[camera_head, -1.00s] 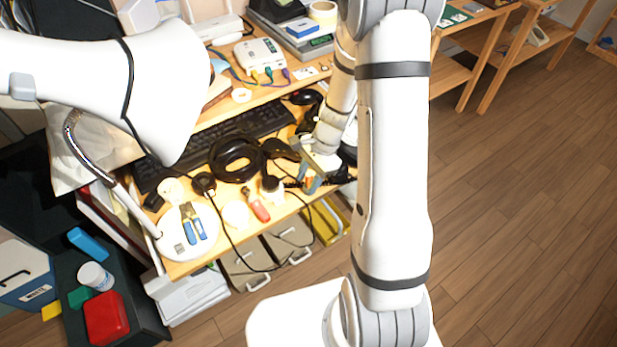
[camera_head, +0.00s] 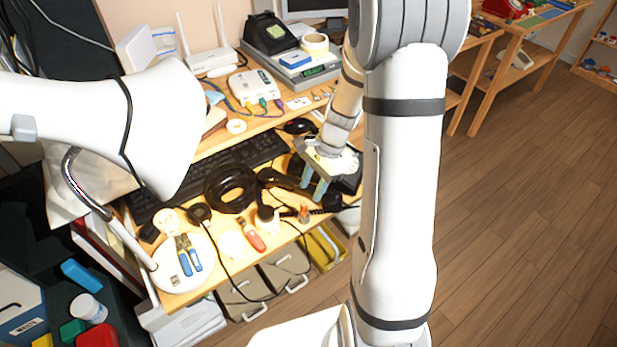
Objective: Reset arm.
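My gripper (camera_head: 313,190) hangs over the right part of the desk, above the front-right desktop clutter. Its two bluish fingers point down with a visible gap between them, and nothing shows held in it. My white arm (camera_head: 402,170) runs down the foreground, right of the gripper, and hides part of the desk's right end. A coiled black cable (camera_head: 231,188) lies to the left of the fingers. Whether the fingertips touch anything below cannot be told.
A white desk lamp (camera_head: 150,125) reaches in from the left. Pliers (camera_head: 188,255) rest on its round base. A black keyboard (camera_head: 235,155), white router (camera_head: 254,88), scale (camera_head: 305,68) and tape roll (camera_head: 315,43) crowd the desk. The wooden floor (camera_head: 530,220) at right is clear.

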